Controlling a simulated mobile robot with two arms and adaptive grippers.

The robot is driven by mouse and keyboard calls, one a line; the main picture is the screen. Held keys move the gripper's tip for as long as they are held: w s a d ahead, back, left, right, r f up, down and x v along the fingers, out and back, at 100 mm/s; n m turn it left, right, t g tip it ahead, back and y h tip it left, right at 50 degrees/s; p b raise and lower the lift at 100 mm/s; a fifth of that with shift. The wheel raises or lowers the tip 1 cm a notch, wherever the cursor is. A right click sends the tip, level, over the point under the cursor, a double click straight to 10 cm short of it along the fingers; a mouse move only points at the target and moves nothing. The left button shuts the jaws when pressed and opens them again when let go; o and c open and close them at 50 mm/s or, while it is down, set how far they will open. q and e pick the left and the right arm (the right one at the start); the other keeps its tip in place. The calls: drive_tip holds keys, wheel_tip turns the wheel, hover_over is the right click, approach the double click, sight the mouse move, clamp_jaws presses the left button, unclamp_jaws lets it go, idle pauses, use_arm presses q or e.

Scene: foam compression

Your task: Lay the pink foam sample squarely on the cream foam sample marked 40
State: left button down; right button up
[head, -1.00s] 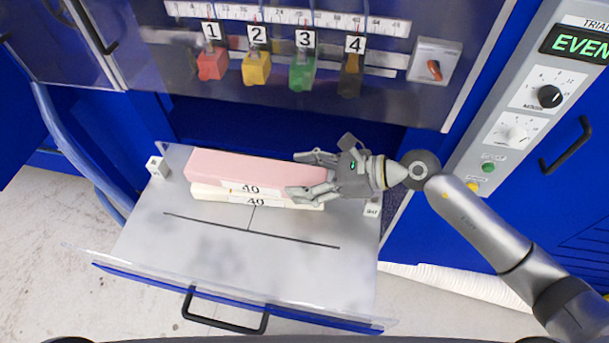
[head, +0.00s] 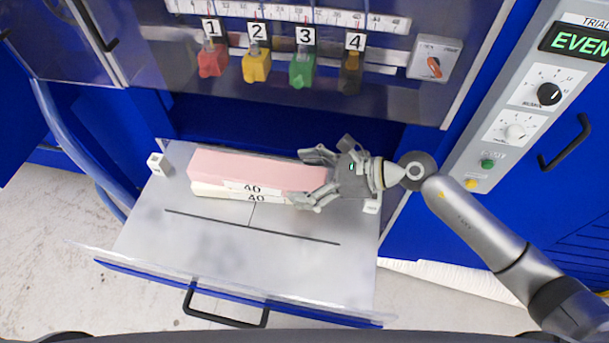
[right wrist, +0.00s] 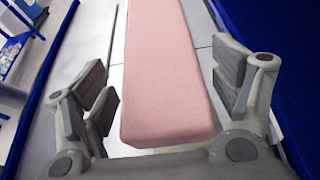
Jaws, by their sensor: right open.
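That gripper is open around the right end of the pink block, one finger on each side. In the right wrist view the pink foam (right wrist: 165,80) runs between the spread fingers with a gap on both sides, and the cream foam cannot be made out. My left gripper is not in view.
The samples rest at the back of a grey drawer tray (head: 240,265) with a dark line and a black front handle (head: 225,308). A small white block (head: 158,164) stands left of them. Numbered coloured clamps (head: 256,67) hang behind. The tray's front is clear.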

drive_tip(key=shift+d+r, duration=0.1)
drive_tip(key=shift+r, duration=0.05)
drive_tip(key=b+v, duration=0.4)
drive_tip(key=v, duration=0.7)
drive_tip(key=shift+d, duration=0.35)
drive_tip(key=shift+s, duration=0.15)
